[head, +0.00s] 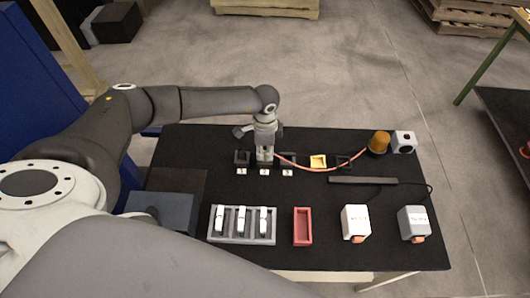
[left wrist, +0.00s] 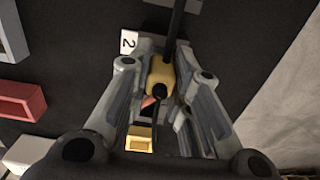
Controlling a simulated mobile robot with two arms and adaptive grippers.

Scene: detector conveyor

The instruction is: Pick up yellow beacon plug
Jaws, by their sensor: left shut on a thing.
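My left gripper (head: 264,152) points down at the back of the black table (head: 300,192), near the label "2" (head: 264,172). In the left wrist view its fingers (left wrist: 162,85) are closed around the yellow beacon plug (left wrist: 160,73). The plug is mostly hidden by the gripper in the head view. A pink cable (head: 325,169) runs from the gripper to the orange beacon (head: 378,142). I cannot tell whether the plug is clear of the table. A yellow square socket (head: 318,161) is to the right; it also shows in the left wrist view (left wrist: 139,138).
Black sockets (head: 242,157) flank the gripper. In front are a grey rack (head: 242,239) with white items, a red tray (head: 302,227), a white box (head: 355,222) and a grey box (head: 413,223). A dark bar (head: 362,181) lies at centre right. A white cube (head: 403,142) stands beside the beacon.

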